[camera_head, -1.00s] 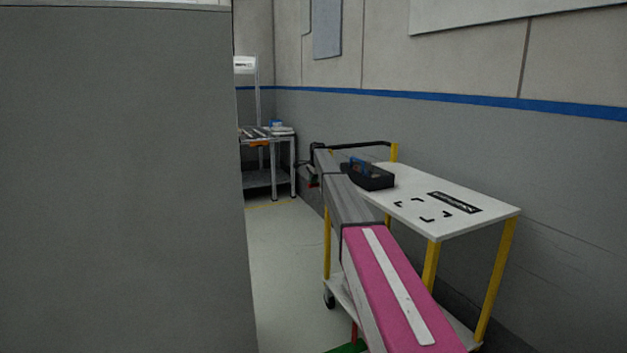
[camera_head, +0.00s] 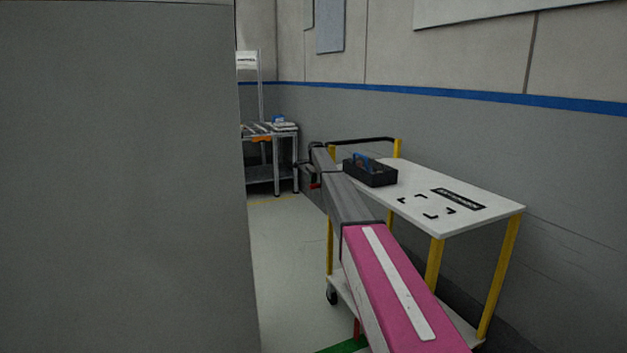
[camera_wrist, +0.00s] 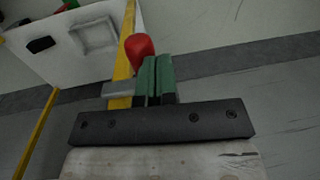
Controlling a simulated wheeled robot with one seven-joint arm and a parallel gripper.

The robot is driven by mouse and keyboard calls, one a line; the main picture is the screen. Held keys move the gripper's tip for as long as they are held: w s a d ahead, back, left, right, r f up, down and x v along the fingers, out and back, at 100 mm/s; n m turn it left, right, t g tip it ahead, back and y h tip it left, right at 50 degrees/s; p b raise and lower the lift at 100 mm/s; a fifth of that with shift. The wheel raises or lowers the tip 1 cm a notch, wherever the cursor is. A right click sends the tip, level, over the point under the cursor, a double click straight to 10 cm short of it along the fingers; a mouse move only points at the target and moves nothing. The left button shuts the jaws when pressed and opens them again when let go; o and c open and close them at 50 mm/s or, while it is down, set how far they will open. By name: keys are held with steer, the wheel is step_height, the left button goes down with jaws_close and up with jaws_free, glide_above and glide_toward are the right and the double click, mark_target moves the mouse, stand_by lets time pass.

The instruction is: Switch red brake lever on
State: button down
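A red rounded knob (camera_wrist: 140,48), which looks like the brake lever's end, shows in the wrist view beside a yellow post (camera_wrist: 126,60). My gripper (camera_wrist: 156,62) has green fingers pressed close together, with only a thin line between them. The fingertips are just right of and below the red knob and overlap its edge in the picture; I cannot tell whether they touch it. Nothing shows between the fingers. In the head view my arm reaches toward the cart's far left corner, where a small red spot (camera_head: 315,185) shows; the lever itself is not clear there.
A white-topped cart (camera_head: 500,210) with yellow legs stands at right, carrying a black toolbox (camera_head: 370,174) with a blue handle. A large grey panel (camera_head: 120,180) blocks the left side. A workbench (camera_head: 270,130) stands farther back. Floor between panel and cart is clear.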

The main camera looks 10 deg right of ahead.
steer(key=shift+f, duration=0.25)
stand_by(0.4)
steer(key=shift+w+r, duration=0.1)
steer(key=shift+r, duration=0.05)
steer(key=w+a+r, duration=0.1)
steer(key=w+r, duration=0.5)
steer(key=r, duration=0.6)
steer(key=shift+w+a, duration=0.2)
steer(key=shift+a, duration=0.1)
